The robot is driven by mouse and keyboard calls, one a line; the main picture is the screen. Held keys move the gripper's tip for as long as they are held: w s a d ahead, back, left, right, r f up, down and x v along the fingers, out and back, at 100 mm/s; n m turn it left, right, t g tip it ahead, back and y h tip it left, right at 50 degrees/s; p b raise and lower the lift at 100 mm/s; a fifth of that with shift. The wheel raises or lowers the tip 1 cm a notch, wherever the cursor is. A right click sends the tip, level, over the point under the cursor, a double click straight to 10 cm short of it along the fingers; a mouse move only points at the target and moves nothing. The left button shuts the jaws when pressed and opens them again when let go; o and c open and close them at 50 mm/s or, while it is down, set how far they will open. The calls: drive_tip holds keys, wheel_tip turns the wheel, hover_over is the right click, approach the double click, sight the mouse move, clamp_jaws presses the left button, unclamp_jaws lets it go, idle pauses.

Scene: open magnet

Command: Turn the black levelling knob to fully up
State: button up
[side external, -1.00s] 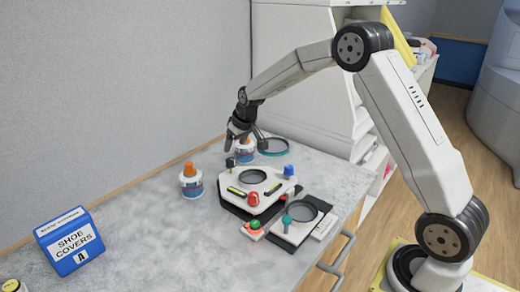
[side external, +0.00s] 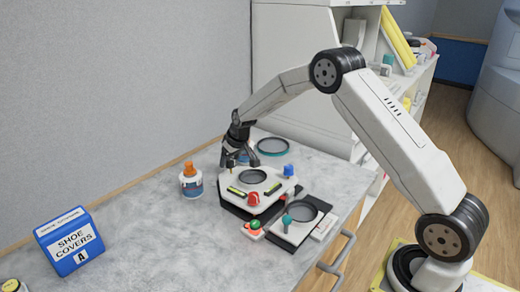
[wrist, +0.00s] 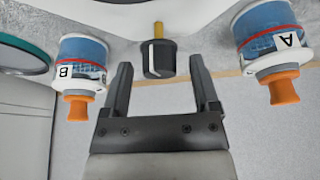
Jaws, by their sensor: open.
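The black levelling knob (wrist: 157,60) shows in the wrist view with a white line on its side and a brass-coloured shaft behind it. It sits between and slightly beyond the tips of my gripper (wrist: 160,72), which is open, with a gap on both sides. In the side view my gripper (side external: 240,163) is low at the far left corner of the white levelling plate (side external: 270,192). The fingers largely hide the knob there. The plate also carries a red knob (side external: 253,197), a blue knob (side external: 288,170) and a dark round disc (side external: 252,176).
Bottle A (side external: 191,182) stands left of the plate; bottle B (wrist: 83,60) stands close on the other side of my gripper. A dark round dish (side external: 273,146) lies behind. A teal-knobbed device (side external: 286,221) is in front. The left counter is clear up to the blue shoe-covers box (side external: 70,242).

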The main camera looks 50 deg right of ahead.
drive_tip(key=shift+c, duration=0.2)
clamp_jaws()
drive_tip(key=shift+n+y, duration=0.3)
drive_tip(key=shift+n, duration=0.3)
drive_tip(key=shift+o, duration=0.2)
unclamp_jaws()
drive_tip(key=v, duration=0.7)
drive_tip(key=shift+s+r, duration=0.2)
drive_tip(key=shift+r, duration=0.2)
